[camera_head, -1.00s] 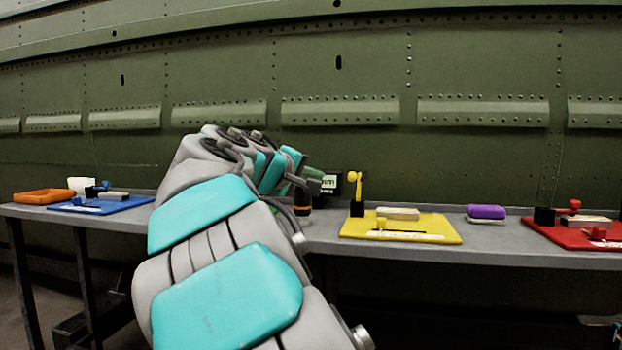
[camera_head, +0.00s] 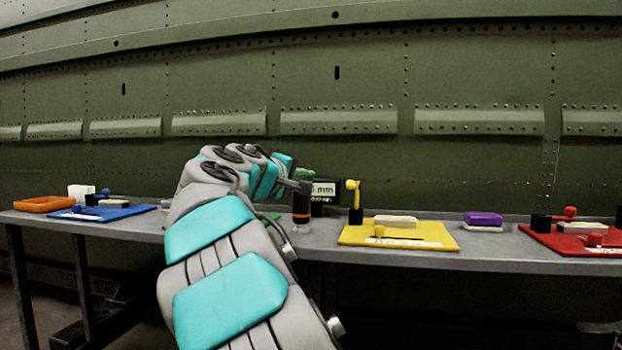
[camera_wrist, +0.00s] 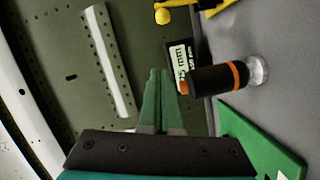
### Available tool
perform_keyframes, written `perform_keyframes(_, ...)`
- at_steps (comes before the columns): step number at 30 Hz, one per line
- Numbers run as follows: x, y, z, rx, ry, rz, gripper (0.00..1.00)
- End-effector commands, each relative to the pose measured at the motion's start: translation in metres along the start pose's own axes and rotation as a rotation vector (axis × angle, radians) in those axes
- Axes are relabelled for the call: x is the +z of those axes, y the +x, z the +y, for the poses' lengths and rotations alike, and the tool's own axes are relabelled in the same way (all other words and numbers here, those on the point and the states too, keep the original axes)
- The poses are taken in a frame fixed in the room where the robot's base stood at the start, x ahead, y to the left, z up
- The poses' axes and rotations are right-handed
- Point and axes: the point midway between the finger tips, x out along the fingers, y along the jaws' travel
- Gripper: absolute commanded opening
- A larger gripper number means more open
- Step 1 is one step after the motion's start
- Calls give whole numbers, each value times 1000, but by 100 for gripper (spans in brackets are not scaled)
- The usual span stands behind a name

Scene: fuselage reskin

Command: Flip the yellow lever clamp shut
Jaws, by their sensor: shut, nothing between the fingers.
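The yellow lever clamp (camera_head: 354,200) stands on the left rear of a yellow board (camera_head: 440,244) in the head view. Its handle points upright, with a round knob on top and a black base. A pale block (camera_head: 396,221) lies on the board to its right. In the wrist view, the yellow knob (camera_wrist: 162,16) shows at the top edge, beyond the fingertips. My gripper (camera_wrist: 158,75) has its green fingers together, with nothing between them, and is apart from the clamp. In the head view my gripper (camera_head: 304,176) is left of the clamp, partly hidden by my arm.
A black and orange cylinder (camera_head: 301,205) and a digital display (camera_head: 324,191) stand between my arm and the clamp. A green board (camera_wrist: 262,145) shows in the wrist view. Blue (camera_head: 110,212) and red (camera_head: 565,241) boards lie farther along the bench. The green fuselage wall rises behind.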

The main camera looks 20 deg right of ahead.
Motion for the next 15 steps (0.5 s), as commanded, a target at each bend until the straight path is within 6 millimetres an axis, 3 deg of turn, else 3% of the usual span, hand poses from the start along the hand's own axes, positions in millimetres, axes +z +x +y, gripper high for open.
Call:
perform_keyframes(6, 0, 40, -1, -2, 0, 0, 0)
perform_keyframes(15, 0, 76, 0, -1, 1, 0, 0)
